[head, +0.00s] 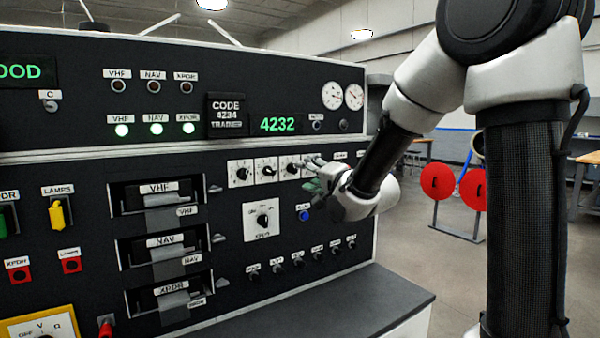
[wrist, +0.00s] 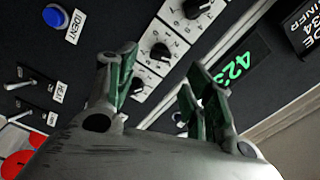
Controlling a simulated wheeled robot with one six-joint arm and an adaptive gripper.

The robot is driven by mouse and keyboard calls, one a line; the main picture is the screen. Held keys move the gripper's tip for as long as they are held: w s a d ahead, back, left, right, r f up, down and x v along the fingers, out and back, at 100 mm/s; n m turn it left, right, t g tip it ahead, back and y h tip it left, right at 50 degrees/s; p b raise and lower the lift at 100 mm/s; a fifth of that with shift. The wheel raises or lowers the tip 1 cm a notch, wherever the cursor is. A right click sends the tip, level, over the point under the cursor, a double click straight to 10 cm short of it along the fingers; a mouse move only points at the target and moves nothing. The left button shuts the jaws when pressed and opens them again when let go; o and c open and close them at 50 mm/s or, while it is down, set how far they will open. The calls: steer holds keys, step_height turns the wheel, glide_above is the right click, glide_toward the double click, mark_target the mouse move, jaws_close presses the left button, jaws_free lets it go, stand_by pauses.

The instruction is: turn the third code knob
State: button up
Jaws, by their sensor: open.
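A row of white-plated black code knobs runs across the panel. The third code knob (head: 292,168) shows just left of my gripper (head: 314,173); any knob right of it is hidden behind the fingers. My gripper is open and empty, its green-padded fingers near the panel at the right part of the row. In the wrist view my gripper (wrist: 160,72) has its fingers spread, with a code knob (wrist: 137,85) between them and another code knob (wrist: 160,51) just beyond. I cannot tell whether a finger touches a knob. The green display (head: 278,124) reads 4232.
A plate (head: 227,115) reads "CODE 4234". Below the row are a mode knob (head: 263,219), a blue button (head: 304,215) and several toggle switches (head: 300,262). Handled modules (head: 160,197) are at left.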

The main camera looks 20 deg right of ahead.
steer(key=v, duration=0.4)
steer(key=shift+s, duration=0.1)
steer(key=shift+d, duration=0.1)
stand_by(3.6)
